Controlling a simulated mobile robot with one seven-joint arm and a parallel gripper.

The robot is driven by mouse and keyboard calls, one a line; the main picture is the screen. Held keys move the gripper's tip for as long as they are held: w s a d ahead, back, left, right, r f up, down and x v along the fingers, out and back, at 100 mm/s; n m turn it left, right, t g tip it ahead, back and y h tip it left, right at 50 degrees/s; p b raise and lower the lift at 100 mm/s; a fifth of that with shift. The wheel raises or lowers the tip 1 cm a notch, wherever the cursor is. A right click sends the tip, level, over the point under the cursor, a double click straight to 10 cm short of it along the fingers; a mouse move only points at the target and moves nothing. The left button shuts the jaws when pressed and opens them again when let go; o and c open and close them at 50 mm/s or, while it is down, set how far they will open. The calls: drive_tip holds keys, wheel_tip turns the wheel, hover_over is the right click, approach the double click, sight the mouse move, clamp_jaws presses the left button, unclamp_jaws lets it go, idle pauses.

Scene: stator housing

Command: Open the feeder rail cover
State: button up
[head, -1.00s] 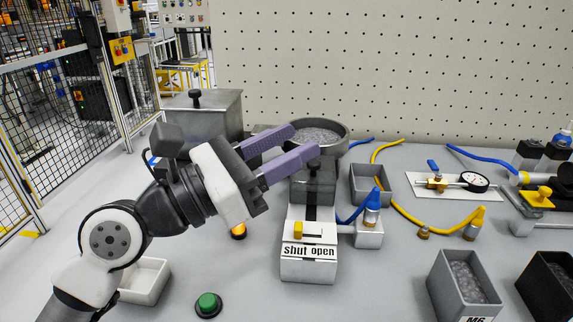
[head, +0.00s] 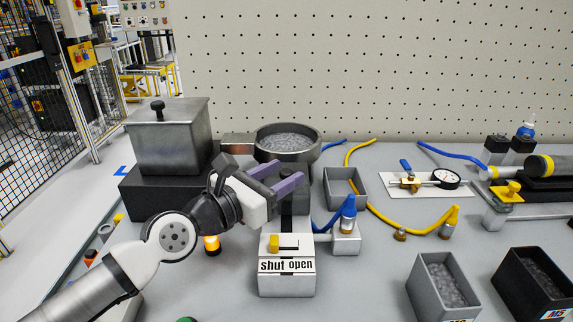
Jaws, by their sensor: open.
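The feeder (head: 287,283) is a pale grey block with a "shut open" label on its front. A yellow slider (head: 274,243) on its top sits at the left, above the word "shut". Behind it, a dark grey block that looks like the rail cover (head: 296,208) stands in front of the round bowl (head: 288,143). My gripper (head: 290,172) is open, its two purple fingers pointing right over this block and hiding its upper part. I see nothing between the fingers. I cannot tell whether they touch the block.
A blue-capped fitting (head: 348,212) stands close right of the feeder. A grey bin (head: 346,186) sits behind it. A large lidded metal box (head: 167,138) stands at the back left. An orange lamp (head: 211,244) glows beneath my arm. Bare table lies in front of the fitting.

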drive_tip(key=shift+x, duration=1.05)
drive_tip(key=shift+a, duration=0.1)
clamp_jaws()
